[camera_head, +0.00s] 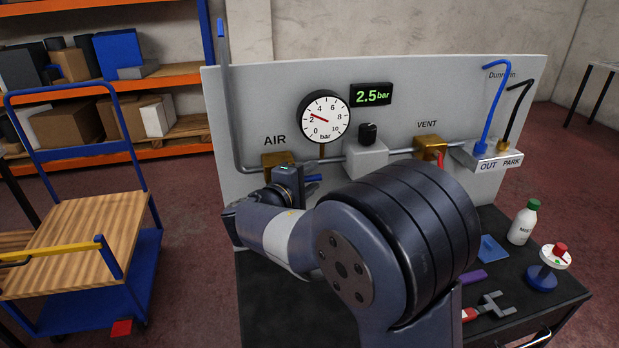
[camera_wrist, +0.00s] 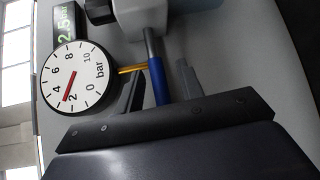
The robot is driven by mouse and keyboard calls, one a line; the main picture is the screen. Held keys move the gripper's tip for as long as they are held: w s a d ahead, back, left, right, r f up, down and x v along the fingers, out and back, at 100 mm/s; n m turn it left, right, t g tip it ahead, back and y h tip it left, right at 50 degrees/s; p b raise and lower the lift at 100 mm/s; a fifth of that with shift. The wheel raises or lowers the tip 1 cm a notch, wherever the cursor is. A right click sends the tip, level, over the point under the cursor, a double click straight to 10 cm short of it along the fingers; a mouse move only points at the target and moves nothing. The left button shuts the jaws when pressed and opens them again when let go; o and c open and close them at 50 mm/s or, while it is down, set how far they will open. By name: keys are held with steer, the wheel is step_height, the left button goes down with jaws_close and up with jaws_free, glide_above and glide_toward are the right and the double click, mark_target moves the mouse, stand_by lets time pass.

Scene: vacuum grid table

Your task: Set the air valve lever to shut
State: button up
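The brass air valve (camera_head: 272,160) sits on the pipe under the "AIR" label, partly hidden behind my gripper. Its blue lever (camera_head: 314,178) shows just right of my gripper in the head view and points right, roughly along the pipe. In the wrist view the blue lever (camera_wrist: 158,82) lies between my two fingers, with a small gap seen on either side. My gripper (camera_head: 292,180) is at the valve, and its fingers also show in the wrist view (camera_wrist: 160,92). Contact with the lever cannot be made out. The gauge (camera_head: 323,115) reads about 2.5, and the display (camera_head: 371,95) shows 2.5 bar.
A brass vent valve (camera_head: 428,146) with a red lever (camera_head: 440,158) is to the right. A block with a black knob (camera_head: 367,134) stands between the valves. Blue and black hoses join the OUT/PARK block (camera_head: 487,157).

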steer(key=shift+c, duration=0.3)
jaws_close()
